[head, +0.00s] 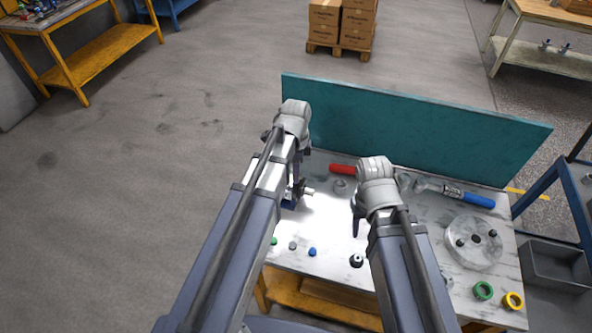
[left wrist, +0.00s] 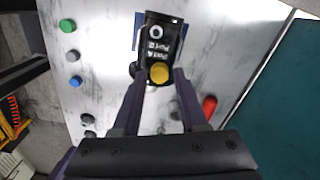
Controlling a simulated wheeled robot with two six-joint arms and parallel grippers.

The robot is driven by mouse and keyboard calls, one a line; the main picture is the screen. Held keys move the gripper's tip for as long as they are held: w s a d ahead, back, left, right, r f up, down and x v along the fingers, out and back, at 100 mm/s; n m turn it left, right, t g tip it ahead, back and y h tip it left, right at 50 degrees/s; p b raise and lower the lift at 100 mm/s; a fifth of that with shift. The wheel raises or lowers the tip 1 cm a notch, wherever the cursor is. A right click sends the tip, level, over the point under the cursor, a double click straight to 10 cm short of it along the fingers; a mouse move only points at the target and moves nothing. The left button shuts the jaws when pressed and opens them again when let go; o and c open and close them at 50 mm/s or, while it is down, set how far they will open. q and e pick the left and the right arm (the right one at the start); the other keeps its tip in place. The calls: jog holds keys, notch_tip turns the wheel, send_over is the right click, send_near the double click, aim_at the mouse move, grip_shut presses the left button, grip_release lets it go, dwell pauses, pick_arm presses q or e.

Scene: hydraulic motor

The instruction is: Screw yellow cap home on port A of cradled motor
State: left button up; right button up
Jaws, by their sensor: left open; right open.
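The black motor (left wrist: 144,44) with white "Port A" and "Port B" lettering sits in a blue cradle (head: 288,204), mostly hidden by my left arm in the head view. In the left wrist view the yellow cap (left wrist: 159,72) is at the Port A end, and Port B (left wrist: 156,32) shows as a pale ring with a dark centre. My left gripper (left wrist: 156,76) is open, with a fingertip on each side of the cap. How deep the cap sits cannot be told. My right gripper (head: 357,222) is open and empty above the bench, right of the motor.
Small green (head: 273,240), grey (head: 293,245), blue (head: 312,252) and black (head: 356,261) parts line the front. A red handle (head: 342,169), a blue-handled tool (head: 479,201) and a round clear dish (head: 474,254) lie behind and right. A teal panel (head: 420,130) closes the back.

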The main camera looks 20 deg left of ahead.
pick_arm(q)
jog(key=n, duration=0.5)
jog(key=shift+c, duration=0.2)
dwell(0.4)
grip_shut()
jog(key=m, duration=0.4)
jog(key=shift+f+m, duration=0.1)
jog(key=shift+m, duration=0.8)
jog(key=m, duration=0.4)
jog(key=shift+m, duration=0.3)
